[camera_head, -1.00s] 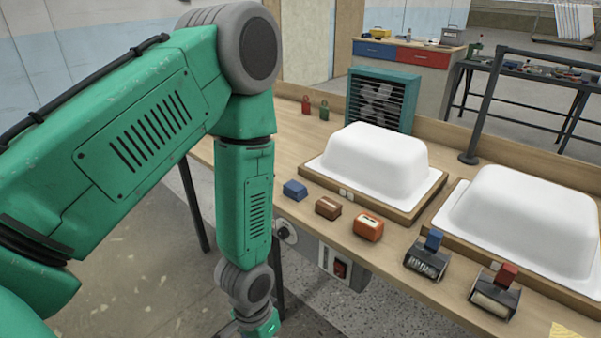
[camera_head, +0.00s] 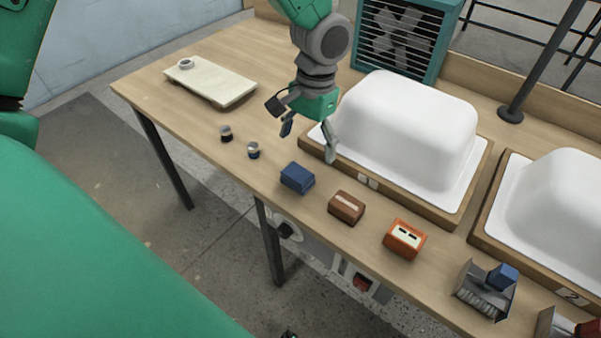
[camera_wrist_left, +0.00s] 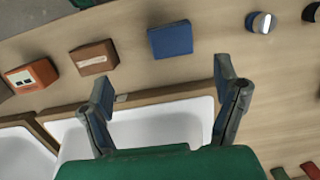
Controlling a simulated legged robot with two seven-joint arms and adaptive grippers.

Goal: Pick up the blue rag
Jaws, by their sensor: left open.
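The blue rag (camera_head: 297,178) is a small folded block on the wooden table near its front edge, left of a brown block. It also shows in the left wrist view (camera_wrist_left: 170,39), beyond and between my fingertips. My left gripper (camera_head: 309,142) is open and empty above the table, behind the rag and beside the left corner of the first white tub shell. In the wrist view its two fingers (camera_wrist_left: 166,82) are spread wide, apart from the rag. My right gripper is not in view.
A brown block (camera_head: 346,207) and an orange block (camera_head: 405,240) lie right of the rag. Two small dark-and-silver knobs (camera_head: 254,150) stand left of it. The white tub shell (camera_head: 410,125) on its wooden base stands close behind. A pale board (camera_head: 210,82) lies far left.

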